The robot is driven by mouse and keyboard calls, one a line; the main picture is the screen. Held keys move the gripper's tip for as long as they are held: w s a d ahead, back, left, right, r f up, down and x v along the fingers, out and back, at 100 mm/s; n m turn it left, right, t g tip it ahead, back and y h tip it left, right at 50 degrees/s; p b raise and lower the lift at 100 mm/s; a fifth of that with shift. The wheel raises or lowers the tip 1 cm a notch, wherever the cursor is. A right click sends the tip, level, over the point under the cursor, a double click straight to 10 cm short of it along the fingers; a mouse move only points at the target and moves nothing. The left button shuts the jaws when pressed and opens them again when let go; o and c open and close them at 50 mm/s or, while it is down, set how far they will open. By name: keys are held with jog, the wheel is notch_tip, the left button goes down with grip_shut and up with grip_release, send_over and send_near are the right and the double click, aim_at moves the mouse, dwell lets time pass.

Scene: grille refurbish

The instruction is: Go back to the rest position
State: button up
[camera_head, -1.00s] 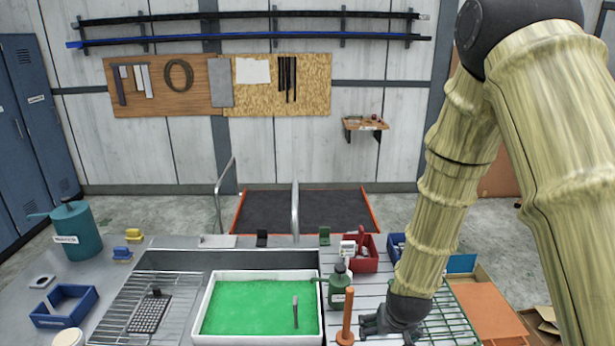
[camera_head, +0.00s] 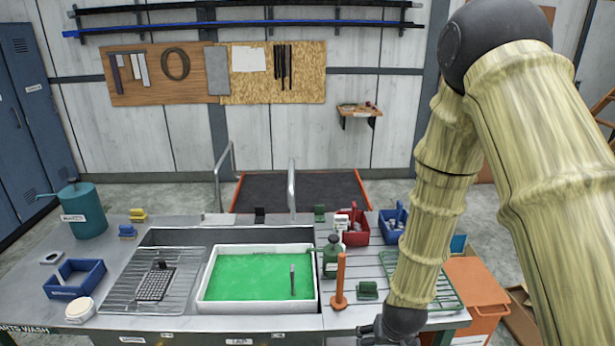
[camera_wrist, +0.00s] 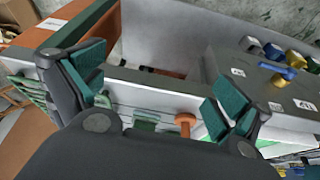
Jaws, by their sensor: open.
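My gripper (camera_wrist: 160,95) shows in the wrist view with its two teal-padded fingers spread wide apart and nothing between them. In the head view my arm comes down at the right, and the gripper (camera_head: 385,330) is at the bottom edge, in front of the bench and partly cut off. Its fingers are mostly hidden there. In the wrist view the bench front edge and an orange-handled tool (camera_wrist: 185,122) lie beyond the fingers.
The bench holds a white tray of green liquid (camera_head: 310,300), a wire rack with a grille (camera_head: 155,283), an orange upright handle (camera_head: 340,280), a green bottle (camera_head: 332,258) and a red caddy (camera_head: 356,236). An orange cart (camera_head: 475,290) stands at the right.

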jog(key=s+d+f+g+b, duration=0.1)
jog(key=s+f+g+b, duration=0.1)
jog(key=s+f, duration=0.9)
jog(key=s+d+f+g+b, duration=0.2)
jog(key=s+f, duration=1)
jog(key=s, duration=0.7)
jog(key=shift+s+f+b, duration=0.25)
jog(key=shift+s+b, duration=0.05)
jog(key=shift+b, duration=0.15)
